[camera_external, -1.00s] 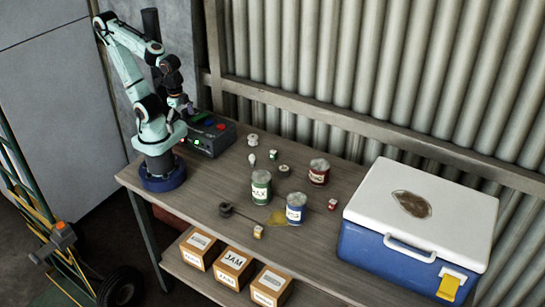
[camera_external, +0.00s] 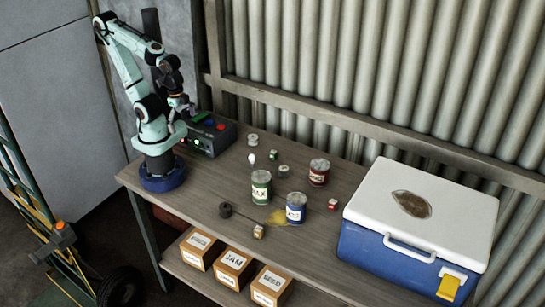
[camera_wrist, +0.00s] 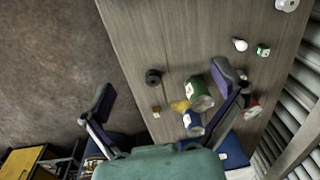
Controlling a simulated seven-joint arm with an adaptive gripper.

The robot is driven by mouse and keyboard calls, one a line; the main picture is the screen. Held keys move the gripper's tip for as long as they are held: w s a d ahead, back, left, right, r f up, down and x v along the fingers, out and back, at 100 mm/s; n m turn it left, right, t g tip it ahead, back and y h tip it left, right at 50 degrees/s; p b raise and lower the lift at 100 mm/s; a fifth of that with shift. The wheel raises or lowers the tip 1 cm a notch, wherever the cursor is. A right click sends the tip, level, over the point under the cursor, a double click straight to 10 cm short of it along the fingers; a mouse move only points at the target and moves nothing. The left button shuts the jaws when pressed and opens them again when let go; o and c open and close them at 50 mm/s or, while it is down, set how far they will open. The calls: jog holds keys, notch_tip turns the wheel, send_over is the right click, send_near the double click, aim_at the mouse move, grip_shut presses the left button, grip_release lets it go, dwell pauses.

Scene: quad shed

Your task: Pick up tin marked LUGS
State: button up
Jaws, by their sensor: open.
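Three tins stand upright on the wooden bench. The green tin (camera_external: 261,187) has a white label that seems to end in "AX". The blue tin (camera_external: 296,208) is in front and to its right, with a white label too small to read surely. The red tin (camera_external: 319,173) is behind, its label also unclear. I cannot tell for certain which reads LUGS. My gripper (camera_external: 180,104) is open and empty, high above the bench's left end, well away from the tins. The wrist view shows the green tin (camera_wrist: 200,96), blue tin (camera_wrist: 193,122) and red tin (camera_wrist: 252,112), partly behind my gripper (camera_wrist: 163,80).
Small items, including a dark roll (camera_external: 225,210), a white bulb (camera_external: 252,157) and a white spool (camera_external: 253,140), lie around the tins. A yellow patch (camera_external: 277,218) is beside the blue tin. A blue-and-white cooler (camera_external: 410,225) fills the right end. A control box (camera_external: 212,135) stands near my base.

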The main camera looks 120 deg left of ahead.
jog(key=w+d+r+m+t+h, duration=0.1)
jog(key=w+r+m+t, duration=0.15)
jog(key=w, duration=0.65)
jog(key=w+d+r+m+t, duration=0.1)
jog(key=w+r+m+t, duration=0.2)
jog(key=w, duration=0.6)
jog(key=h, duration=0.1)
send_over(293, 196)
jog(key=d, duration=0.3)
notch_tip(293, 196, down, 10)
jog(key=shift+n+g, duration=0.65)
jog(key=shift+g, duration=0.1)
jog(key=a+f, duration=0.1)
jog(key=f, duration=0.2)
jog(key=a+f, duration=0.1)
jog(key=f, duration=0.3)
jog(key=s+a+f, duration=0.1)
jog(key=f, duration=0.3)
jog(key=shift+a+f, duration=0.2)
jog(key=shift+f, duration=0.05)
jog(key=x, duration=0.6)
jog(key=shift+w+f, duration=0.1)
jog(key=shift+w, duration=0.05)
